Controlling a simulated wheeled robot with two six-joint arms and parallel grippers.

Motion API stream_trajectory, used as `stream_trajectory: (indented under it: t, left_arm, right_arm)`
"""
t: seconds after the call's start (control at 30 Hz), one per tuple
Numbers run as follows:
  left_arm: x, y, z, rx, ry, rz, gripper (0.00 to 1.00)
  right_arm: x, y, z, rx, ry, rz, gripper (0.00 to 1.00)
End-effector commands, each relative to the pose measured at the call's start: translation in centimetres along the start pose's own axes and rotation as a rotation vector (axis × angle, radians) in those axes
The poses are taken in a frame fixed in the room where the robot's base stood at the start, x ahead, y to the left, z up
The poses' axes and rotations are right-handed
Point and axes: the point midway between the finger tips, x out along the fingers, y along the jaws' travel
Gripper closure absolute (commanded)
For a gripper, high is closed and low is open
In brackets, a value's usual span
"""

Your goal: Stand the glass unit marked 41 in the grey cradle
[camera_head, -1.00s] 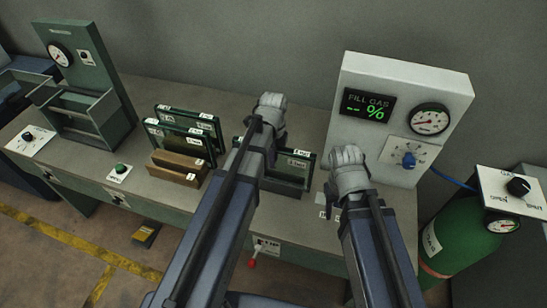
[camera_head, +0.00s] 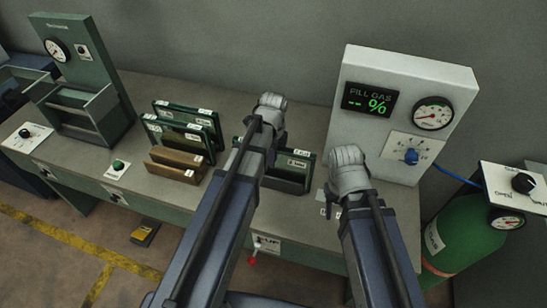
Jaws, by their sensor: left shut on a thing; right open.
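A framed glass unit (camera_head: 298,164) with a small white label stands upright in a dark grey cradle (camera_head: 285,185) at the bench's middle; the label is too small to read. My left gripper (camera_head: 270,103) is at this unit's upper left and is shut; its arm hides part of the unit and what the jaws hold. My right gripper (camera_head: 347,157) is open, to the right of the cradle and apart from the unit. Other framed glass units (camera_head: 180,133) with white labels stand in a rack to the left, their numbers unreadable.
Brown wooden rack pieces (camera_head: 176,170) stand before the left units. A white fill-gas panel (camera_head: 420,85) with gauge and blue knob stands at the right. A green press-like stand (camera_head: 82,62) is at the left. A green cylinder (camera_head: 462,240) is beside the bench. A red-knobbed lever (camera_head: 252,260) hangs at the front.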

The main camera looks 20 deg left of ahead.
Motion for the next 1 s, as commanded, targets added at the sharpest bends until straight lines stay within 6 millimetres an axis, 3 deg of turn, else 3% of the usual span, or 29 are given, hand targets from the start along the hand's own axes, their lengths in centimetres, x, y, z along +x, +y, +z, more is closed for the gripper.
stream_trajectory:
  t: [0.37,0.4,0.67,1.0]
  left_arm:
    - [0.20,0.02,0.00,0.000,0.000,0.000,1.00]
    - [0.21,0.02,0.00,0.000,0.000,0.001,0.68]
    - [0.21,0.01,0.00,0.000,0.000,0.000,0.39]
    - [0.06,0.01,0.00,0.000,0.000,0.000,0.38]
  right_arm:
    - [0.20,-0.02,-0.01,0.000,0.000,0.000,0.50]
    - [0.20,-0.02,-0.01,0.000,0.000,0.000,0.50]
    - [0.21,-0.02,-0.01,0.000,0.000,0.000,0.50]
    - [0.06,-0.01,0.00,0.000,0.000,0.000,0.50]
